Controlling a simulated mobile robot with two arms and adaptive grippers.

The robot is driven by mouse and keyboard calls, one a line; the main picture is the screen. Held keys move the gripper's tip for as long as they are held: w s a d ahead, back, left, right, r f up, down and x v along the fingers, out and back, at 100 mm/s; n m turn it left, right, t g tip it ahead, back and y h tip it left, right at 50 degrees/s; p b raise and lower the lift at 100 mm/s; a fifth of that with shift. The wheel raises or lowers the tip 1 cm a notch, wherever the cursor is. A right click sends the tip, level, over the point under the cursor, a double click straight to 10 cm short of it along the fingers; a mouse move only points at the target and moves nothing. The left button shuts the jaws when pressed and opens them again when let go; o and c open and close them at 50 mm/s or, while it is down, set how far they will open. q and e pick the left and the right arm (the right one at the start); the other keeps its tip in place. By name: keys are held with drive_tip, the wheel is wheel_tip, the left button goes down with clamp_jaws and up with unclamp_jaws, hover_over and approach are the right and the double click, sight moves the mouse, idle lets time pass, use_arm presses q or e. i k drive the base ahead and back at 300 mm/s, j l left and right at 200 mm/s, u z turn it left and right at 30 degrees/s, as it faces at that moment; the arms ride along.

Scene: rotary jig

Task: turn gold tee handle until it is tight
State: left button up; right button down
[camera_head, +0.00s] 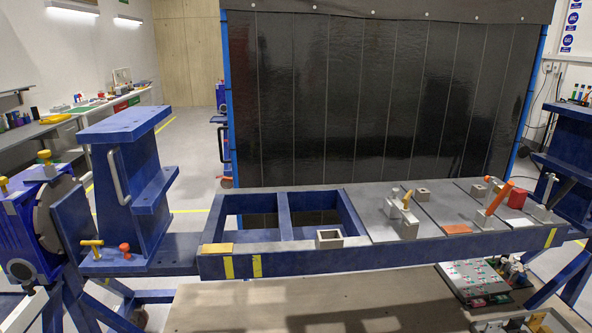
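A gold tee handle (92,246) stands upright on the blue plate at the left end of the jig frame. Its crossbar is on top, and an orange-red knob (125,250) stands just right of it. Other gold or yellow handles are on the blue rotary unit (30,235) at far left: one on top (44,156) and one at the picture's edge (4,184). How tight any of them is cannot be seen. I can make out neither of my grippers in this view, and nothing touches the tee handle.
The blue jig frame (390,258) spans the middle, with clamps and an orange handle (500,198) at right. A tall blue bracket (130,190) stands behind the tee handle. A dark curtain (340,95) closes off the back. A control box (478,280) sits below at right.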

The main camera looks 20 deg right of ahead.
sight(405, 200)
drive_tip(key=z, duration=1.25)
